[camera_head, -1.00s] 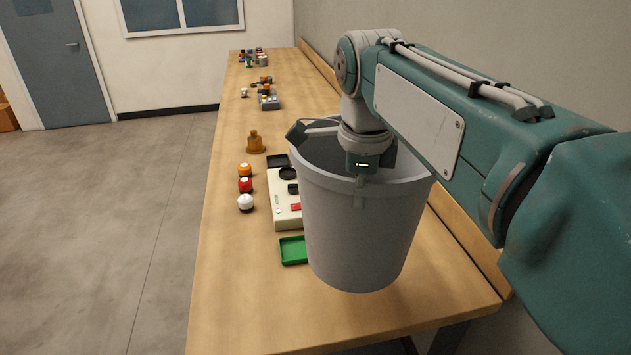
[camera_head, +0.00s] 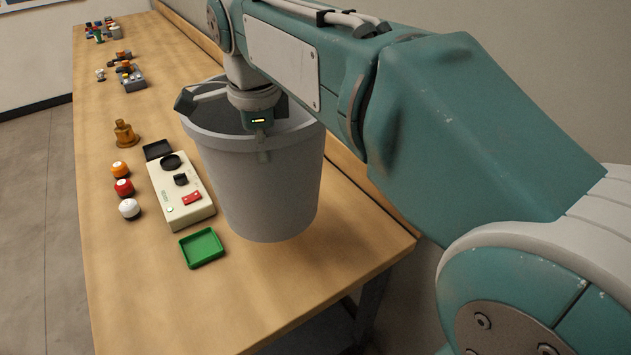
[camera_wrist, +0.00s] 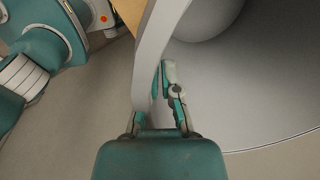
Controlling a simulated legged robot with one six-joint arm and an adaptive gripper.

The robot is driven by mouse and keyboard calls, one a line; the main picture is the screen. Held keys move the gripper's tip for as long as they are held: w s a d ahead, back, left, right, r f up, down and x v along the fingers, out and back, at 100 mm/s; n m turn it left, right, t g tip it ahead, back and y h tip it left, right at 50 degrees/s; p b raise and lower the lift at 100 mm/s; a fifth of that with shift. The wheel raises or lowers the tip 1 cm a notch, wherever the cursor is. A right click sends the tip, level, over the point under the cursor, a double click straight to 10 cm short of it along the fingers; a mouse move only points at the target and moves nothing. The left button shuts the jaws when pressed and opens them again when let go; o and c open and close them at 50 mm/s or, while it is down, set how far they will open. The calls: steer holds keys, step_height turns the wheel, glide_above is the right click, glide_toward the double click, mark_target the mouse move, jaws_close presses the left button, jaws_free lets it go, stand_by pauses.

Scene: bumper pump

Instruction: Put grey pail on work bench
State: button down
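The grey pail (camera_head: 265,190) is upright over the near right part of the wooden work bench (camera_head: 265,305). I cannot tell whether its base touches the bench top or hangs just above it. My gripper (camera_head: 262,148) is shut on the pail's near rim, with one finger showing on the outer wall. In the wrist view, the pail's rim and inner wall (camera_wrist: 255,85) fill the right side, and the rim runs between the fingers of my gripper (camera_wrist: 161,85).
A green tray (camera_head: 201,247) and a cream control box (camera_head: 181,192) are close left of the pail. Orange, red and white knobs (camera_head: 123,187) and a brass bell (camera_head: 125,134) stand further left. A wall rises behind the right edge. The bench's near end is clear.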

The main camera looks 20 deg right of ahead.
mark_target(297, 170)
steer(key=d, duration=0.1)
steer(key=d+f, duration=0.1)
steer(key=d, duration=0.1)
steer(key=w+d+f, duration=0.1)
steer(key=d, duration=0.1)
steer(key=shift+d+f, duration=0.1)
steer(key=shift+d, duration=0.1)
steer(key=d+f, duration=0.5)
steer(key=f, duration=0.4)
steer(key=shift+w, duration=0.45)
steer(key=shift+f, duration=0.1)
steer(key=c, duration=0.8)
jaws_free()
